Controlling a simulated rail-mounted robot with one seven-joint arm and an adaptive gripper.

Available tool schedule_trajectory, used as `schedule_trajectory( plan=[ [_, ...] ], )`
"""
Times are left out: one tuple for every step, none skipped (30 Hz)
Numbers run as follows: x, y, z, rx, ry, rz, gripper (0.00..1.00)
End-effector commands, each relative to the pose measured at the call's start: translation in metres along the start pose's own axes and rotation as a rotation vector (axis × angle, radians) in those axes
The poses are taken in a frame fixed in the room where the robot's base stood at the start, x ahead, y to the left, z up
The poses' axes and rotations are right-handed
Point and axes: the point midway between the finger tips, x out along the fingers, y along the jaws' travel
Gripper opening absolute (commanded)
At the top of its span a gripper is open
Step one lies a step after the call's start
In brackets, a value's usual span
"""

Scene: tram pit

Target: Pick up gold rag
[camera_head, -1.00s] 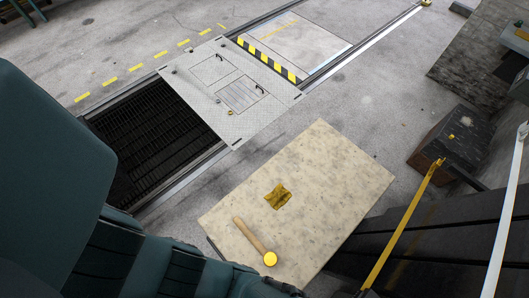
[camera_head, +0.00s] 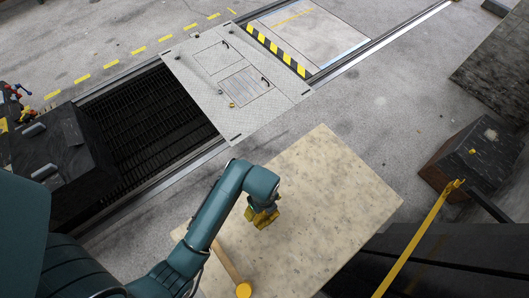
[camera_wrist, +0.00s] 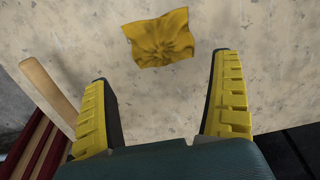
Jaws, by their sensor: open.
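The gold rag (camera_wrist: 160,38) lies crumpled on the pale speckled board (camera_head: 325,200). In the wrist view it is beyond the tips of my gripper (camera_wrist: 165,75), near the top middle, not between the fingers. The yellow-padded fingers are wide apart and nothing is between them but bare board. In the head view my gripper (camera_head: 262,215) is over the middle of the board. The arm and gripper hide most or all of the rag there.
A wooden-handled mallet with a yellow head (camera_head: 243,290) lies on the board left of the gripper; its handle (camera_wrist: 47,92) shows in the wrist view. A dark box (camera_head: 472,160) stands to the right. A yellow rail (camera_head: 418,240) runs along the right. An open pit (camera_head: 145,120) lies behind.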

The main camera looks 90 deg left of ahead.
Motion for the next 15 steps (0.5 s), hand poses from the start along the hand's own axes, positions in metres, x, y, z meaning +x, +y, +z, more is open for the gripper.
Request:
schedule_trajectory(
  plan=[
    [0.013,0.000,0.000,0.000,0.001,0.003,0.94],
    [0.020,0.000,0.000,0.000,0.000,0.001,0.94],
    [0.029,0.000,0.000,0.000,0.001,0.001,0.94],
    [0.035,-0.001,0.000,0.000,0.000,0.000,0.94],
    [0.040,-0.001,0.000,0.000,0.000,0.000,0.94],
    [0.045,-0.001,0.000,0.000,0.000,-0.001,0.94],
    [0.048,-0.002,0.000,0.000,-0.001,-0.003,0.94],
    [0.050,-0.002,0.000,0.000,-0.001,-0.003,0.94],
    [0.054,-0.001,0.000,0.000,-0.001,-0.002,0.94],
    [0.057,-0.001,-0.001,0.000,-0.001,-0.002,0.94],
    [0.061,0.000,-0.002,0.000,-0.001,-0.001,0.94],
    [0.067,0.001,-0.003,0.001,-0.001,-0.001,0.94],
    [0.072,0.002,-0.004,0.001,0.000,0.000,0.94],
    [0.078,0.002,-0.005,0.002,0.000,0.000,0.94],
    [0.085,0.003,-0.006,0.002,0.000,0.000,0.94]
  ],
)
